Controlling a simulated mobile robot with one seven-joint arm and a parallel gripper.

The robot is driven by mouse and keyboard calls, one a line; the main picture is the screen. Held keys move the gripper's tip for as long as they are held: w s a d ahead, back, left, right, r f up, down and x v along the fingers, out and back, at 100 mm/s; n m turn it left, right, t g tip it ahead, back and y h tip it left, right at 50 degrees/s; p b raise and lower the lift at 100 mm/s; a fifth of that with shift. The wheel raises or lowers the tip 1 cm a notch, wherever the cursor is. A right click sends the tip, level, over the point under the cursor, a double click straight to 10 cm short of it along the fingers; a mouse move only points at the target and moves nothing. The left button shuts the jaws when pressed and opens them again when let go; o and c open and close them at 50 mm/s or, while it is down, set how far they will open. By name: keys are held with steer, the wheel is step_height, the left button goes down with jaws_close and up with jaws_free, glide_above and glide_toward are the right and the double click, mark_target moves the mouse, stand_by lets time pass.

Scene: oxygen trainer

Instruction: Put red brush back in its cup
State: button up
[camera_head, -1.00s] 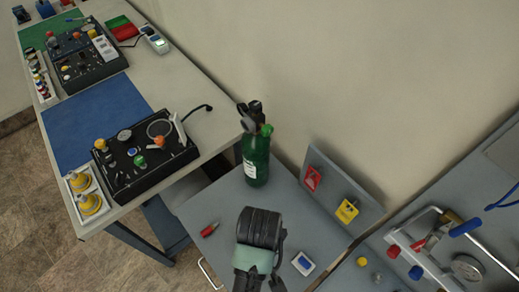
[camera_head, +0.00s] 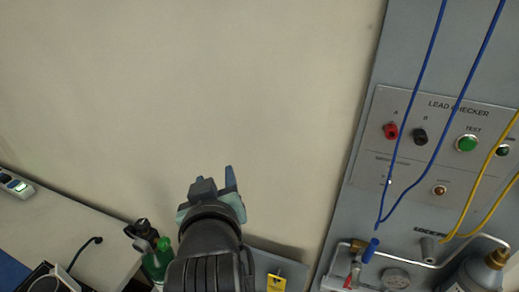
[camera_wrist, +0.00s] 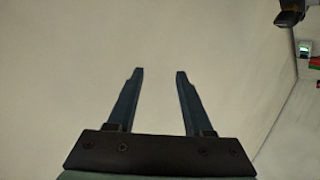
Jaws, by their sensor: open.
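My gripper (camera_head: 215,183) is raised in front of the bare wall in the head view, its fingers pointing up. In the wrist view my gripper (camera_wrist: 159,75) is open, with two fingers apart and nothing between them. I cannot make out the red brush or its cup in either view now. A small red item lay on the grey cabinet top in the earlier head view, but that spot is now out of view.
A green cylinder (camera_head: 156,262) stands left of my arm, partly hidden. A yellow tag (camera_head: 276,283) is low to the right. The lead checker panel (camera_head: 440,150), with hanging blue and yellow leads, fills the right. A bench (camera_head: 95,240) is at lower left.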

steer(key=s+d+r+m+t, duration=0.1)
steer(key=d+r+t, duration=0.15)
steer(key=r, duration=0.65)
steer(key=d+r+m+t, duration=0.1)
steer(key=r+t, duration=0.3)
steer(key=r, duration=0.5)
steer(key=s+d+r+m+t+h, duration=0.1)
steer(key=s+d+r+t, duration=0.1)
steer(key=s+r, duration=0.3)
steer(key=s+d+r+m+t+h, duration=0.1)
steer(key=s+r+t, duration=0.4)
steer(key=r, duration=0.7)
steer(key=shift+s+d+r+m, duration=0.25)
steer(key=shift+s+d+m, duration=0.15)
steer(key=shift+s+d, duration=0.1)
